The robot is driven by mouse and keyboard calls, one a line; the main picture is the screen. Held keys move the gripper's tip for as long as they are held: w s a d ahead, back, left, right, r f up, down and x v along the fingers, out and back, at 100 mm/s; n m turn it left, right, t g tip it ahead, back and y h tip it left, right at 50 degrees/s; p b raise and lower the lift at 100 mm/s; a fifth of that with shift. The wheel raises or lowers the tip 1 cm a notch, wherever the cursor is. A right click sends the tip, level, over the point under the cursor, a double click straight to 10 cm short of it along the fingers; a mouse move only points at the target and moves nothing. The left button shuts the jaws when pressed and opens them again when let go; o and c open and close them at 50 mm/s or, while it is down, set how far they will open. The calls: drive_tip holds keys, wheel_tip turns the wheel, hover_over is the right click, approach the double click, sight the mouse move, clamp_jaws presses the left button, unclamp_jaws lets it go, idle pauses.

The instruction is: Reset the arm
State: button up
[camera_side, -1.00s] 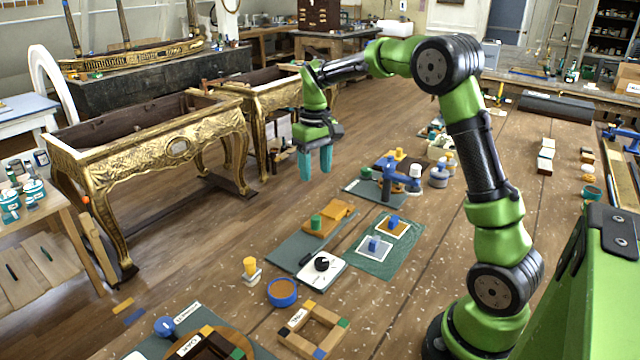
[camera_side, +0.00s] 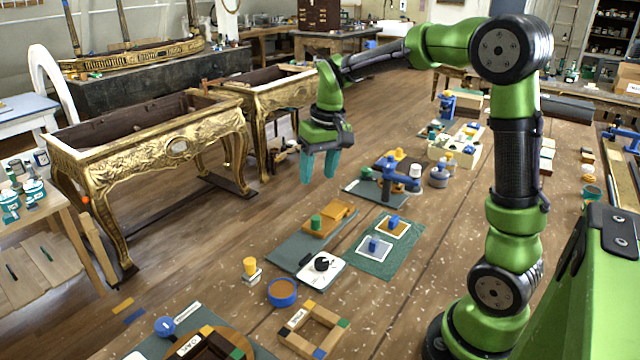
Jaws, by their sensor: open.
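My gripper (camera_side: 319,166) hangs in the air at the middle of the side view, teal fingers pointing down. Its two fingers stand apart with nothing seen between them. In the picture it is left of the blue clamp-like device (camera_side: 402,182) and above the orange block board with the green peg (camera_side: 330,219). It touches nothing that I can see.
The bench holds a white dial plate (camera_side: 321,270), a blue-rimmed bowl (camera_side: 283,292), a green mat (camera_side: 378,262) with blue blocks, a wooden frame (camera_side: 314,331) and a cream tray (camera_side: 455,153). Gilt consoles (camera_side: 160,150) stand at left.

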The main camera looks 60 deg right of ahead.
drive_tip(key=s+a+r+t, duration=0.2)
drive_tip(key=s+a, duration=0.4)
drive_tip(key=s, duration=0.1)
drive_tip(key=s+a+r+t+y, duration=0.1)
drive_tip(key=s+a+r+t, duration=0.1)
drive_tip(key=s+a, duration=0.4)
drive_tip(key=s+t, duration=0.1)
drive_tip(key=s, duration=0.1)
drive_tip(key=shift+s+n+y, duration=0.3)
drive_tip(key=shift+a+r, duration=0.1)
